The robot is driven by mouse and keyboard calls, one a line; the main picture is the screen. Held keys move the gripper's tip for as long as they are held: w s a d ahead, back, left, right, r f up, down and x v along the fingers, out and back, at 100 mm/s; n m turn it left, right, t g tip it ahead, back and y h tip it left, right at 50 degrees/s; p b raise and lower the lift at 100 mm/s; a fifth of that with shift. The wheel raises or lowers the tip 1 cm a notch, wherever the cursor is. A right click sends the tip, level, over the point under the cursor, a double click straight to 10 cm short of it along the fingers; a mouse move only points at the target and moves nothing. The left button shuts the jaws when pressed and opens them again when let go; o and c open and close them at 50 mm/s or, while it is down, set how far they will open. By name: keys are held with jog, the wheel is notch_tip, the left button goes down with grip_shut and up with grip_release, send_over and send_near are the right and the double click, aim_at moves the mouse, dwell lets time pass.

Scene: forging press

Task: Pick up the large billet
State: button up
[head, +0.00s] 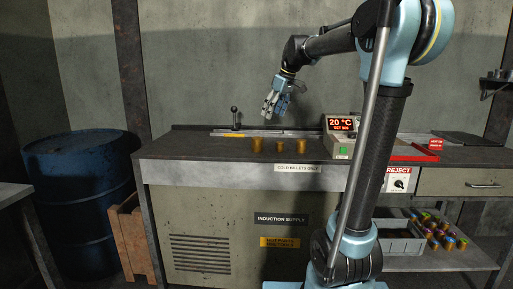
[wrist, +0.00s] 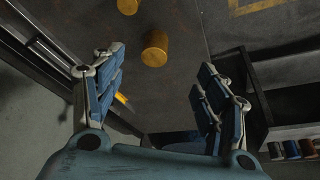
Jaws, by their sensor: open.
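Three brass-coloured upright cylinders stand in a row on the dark bench top in the head view. The leftmost one (head: 257,146) looks the widest and seems to be the large billet. The middle billet (head: 280,146) and the right billet (head: 302,147) look slimmer. In the wrist view, the larger billet (wrist: 155,48) shows ahead of the fingers, with another billet (wrist: 128,6) cut by the top edge. My gripper (head: 273,108) hangs above and behind the row, pointing down. In the wrist view its fingers (wrist: 160,88) are spread with nothing between them.
A lever (head: 235,117) stands at the back left of the bench. A temperature display box (head: 341,135) and a red-edged tray (head: 412,152) are to the right. A shelf below holds several coloured-end billets (head: 440,232). A blue drum (head: 85,200) stands left.

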jog(key=w+a+r, duration=0.1)
jog(key=w, duration=0.1)
send_near(258, 138)
jog(key=shift+n, duration=0.3)
jog(key=x, duration=0.6)
jog(key=shift+w+d, duration=0.2)
jog(key=shift+w, duration=0.05)
jog(key=shift+x, duration=2.7)
jog(key=shift+a+r, duration=0.1)
jog(key=shift+a, duration=0.1)
grip_shut()
